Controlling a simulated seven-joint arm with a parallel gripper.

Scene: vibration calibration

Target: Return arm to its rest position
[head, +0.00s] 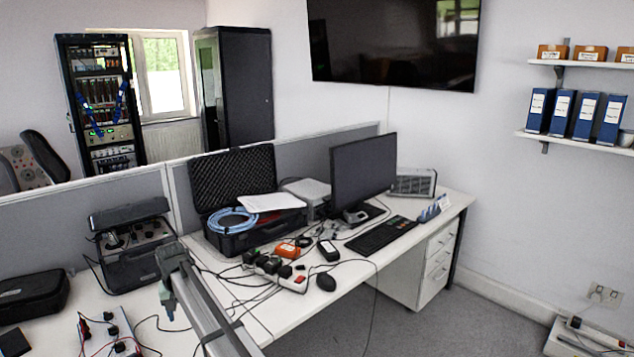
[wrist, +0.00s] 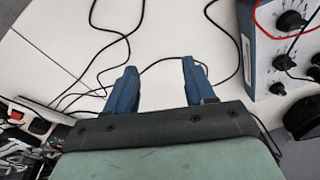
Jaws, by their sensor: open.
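My gripper (wrist: 159,68) shows in the wrist view with its two blue fingers spread apart. Nothing is between the fingers; behind them are the white desk top and black cables. In the head view my gripper (head: 169,308) hangs at the lower left, pointing down above the white desk (head: 262,322), with my arm reaching in from the bottom edge. I cannot tell its exact height above the desk. A grey box with knobs (wrist: 256,75) stands right of the fingers in the wrist view, apart from them.
Around my arm are a dark equipment case (head: 135,258), a small box with cables (head: 110,336), a black pouch (head: 35,298) and a power strip (head: 291,283). A grey partition (head: 60,234) stands behind. An open black case (head: 236,180), a monitor (head: 362,172) and a mouse (head: 326,282) are farther right.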

